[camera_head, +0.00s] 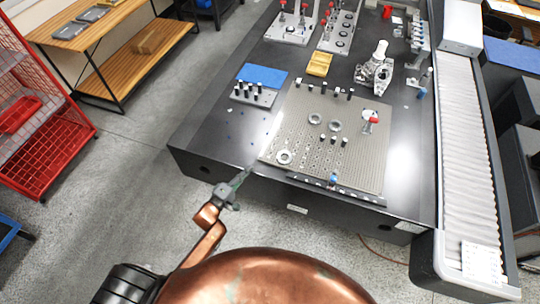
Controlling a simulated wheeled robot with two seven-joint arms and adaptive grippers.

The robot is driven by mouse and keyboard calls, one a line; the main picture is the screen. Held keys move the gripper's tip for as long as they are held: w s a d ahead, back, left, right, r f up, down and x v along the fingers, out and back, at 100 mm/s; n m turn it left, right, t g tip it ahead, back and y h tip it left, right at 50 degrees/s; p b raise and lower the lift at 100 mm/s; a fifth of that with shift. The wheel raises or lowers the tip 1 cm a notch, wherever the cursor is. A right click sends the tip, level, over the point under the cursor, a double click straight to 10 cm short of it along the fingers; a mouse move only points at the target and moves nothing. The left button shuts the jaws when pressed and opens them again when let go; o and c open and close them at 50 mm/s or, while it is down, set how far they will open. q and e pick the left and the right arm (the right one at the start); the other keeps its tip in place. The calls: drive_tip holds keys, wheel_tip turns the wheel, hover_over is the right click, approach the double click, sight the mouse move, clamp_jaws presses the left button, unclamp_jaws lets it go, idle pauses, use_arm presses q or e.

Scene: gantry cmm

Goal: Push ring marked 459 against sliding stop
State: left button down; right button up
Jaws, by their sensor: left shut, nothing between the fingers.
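Three flat metal rings lie on the perforated fixture plate (300,130): one near its front left corner (284,157), and two near its middle, the left one (315,118) and the right one (335,126). Their markings are too small to read, so I cannot tell which is 459. A dark bar with a blue knob (333,180) runs along the plate's front edge; I cannot tell whether it is the sliding stop. My left gripper (246,174) is shut and empty at the table's front edge, left of the front-left ring and apart from it. My right gripper is not in view.
A red-topped clamp (370,121) and several dark pins (333,140) stand on the plate. A pin block (256,94) and blue pad (262,75) lie to its left, a metal casting (375,72) behind. A ribbed cover (467,130) borders the right.

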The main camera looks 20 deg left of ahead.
sight(271, 160)
use_arm(q)
drive_tip(key=x, duration=0.4)
drive_tip(key=shift+w+d+r+b, duration=0.1)
drive_tip(key=shift+w+r+b, duration=0.1)
drive_tip(key=shift+w+b, duration=0.2)
drive_tip(key=b+x, duration=0.1)
drive_tip(key=x, duration=0.4)
drive_tip(key=shift+f, duration=0.1)
drive_tip(key=d, duration=0.3)
drive_tip(key=shift+d, duration=0.15)
drive_tip(key=shift+s+d, duration=0.1)
drive_tip(key=shift+d, duration=0.3)
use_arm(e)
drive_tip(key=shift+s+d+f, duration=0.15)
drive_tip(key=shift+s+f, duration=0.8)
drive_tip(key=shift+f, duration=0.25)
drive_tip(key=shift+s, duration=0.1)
